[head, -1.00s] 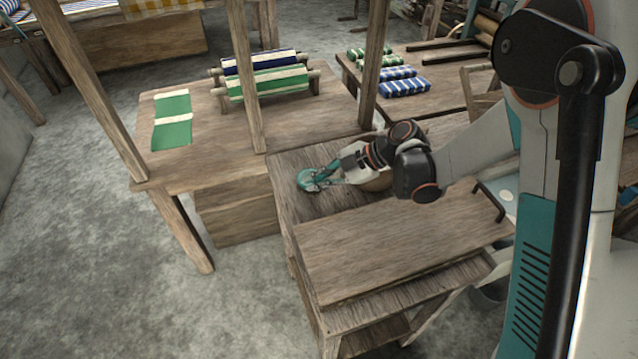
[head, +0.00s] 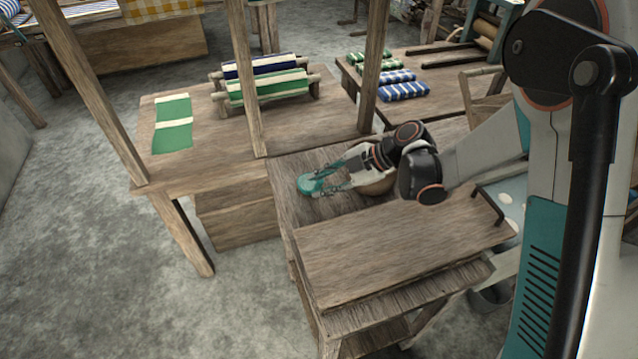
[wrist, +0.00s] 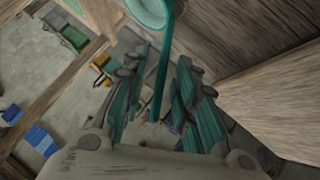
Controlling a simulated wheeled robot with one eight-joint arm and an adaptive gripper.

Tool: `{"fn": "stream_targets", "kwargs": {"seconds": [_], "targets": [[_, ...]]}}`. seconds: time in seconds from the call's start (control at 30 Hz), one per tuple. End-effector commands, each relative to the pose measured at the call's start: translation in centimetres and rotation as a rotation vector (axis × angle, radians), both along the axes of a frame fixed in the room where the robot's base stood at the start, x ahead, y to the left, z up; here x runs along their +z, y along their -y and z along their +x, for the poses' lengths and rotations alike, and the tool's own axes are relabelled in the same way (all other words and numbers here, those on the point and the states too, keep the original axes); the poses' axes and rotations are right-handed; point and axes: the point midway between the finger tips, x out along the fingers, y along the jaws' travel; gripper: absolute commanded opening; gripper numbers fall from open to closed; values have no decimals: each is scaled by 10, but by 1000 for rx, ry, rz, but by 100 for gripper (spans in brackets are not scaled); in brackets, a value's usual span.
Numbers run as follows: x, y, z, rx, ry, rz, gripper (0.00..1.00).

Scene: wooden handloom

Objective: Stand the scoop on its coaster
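The teal scoop shows in the wrist view with its round bowl (wrist: 150,10) at the top and its thin handle running down between my fingers. In the head view its rounded teal end (head: 309,184) shows over the left part of the small wooden bench. My gripper (head: 327,180) is open, its fingers spread on either side of the handle with gaps visible in the wrist view (wrist: 163,68). I cannot tell whether the scoop is standing or tilted, or what it rests on. I cannot make out the coaster.
A round tan object (head: 378,187) sits on the bench (head: 290,208), partly hidden by my gripper. A raised wooden board (head: 400,245) lies in front. Loom posts (head: 247,80) rise behind, near a table with striped cloth rolls (head: 268,85).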

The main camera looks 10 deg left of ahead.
Motion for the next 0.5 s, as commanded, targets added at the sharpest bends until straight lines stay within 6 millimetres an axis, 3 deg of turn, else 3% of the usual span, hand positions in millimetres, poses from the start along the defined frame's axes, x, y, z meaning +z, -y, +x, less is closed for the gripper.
{"fn": "stream_targets", "kwargs": {"seconds": [0.3, 0.5], "targets": [[44, 52, 6, -4, -1, 0, 27], [60, 74, 8, -3, -1, 0, 27]]}}
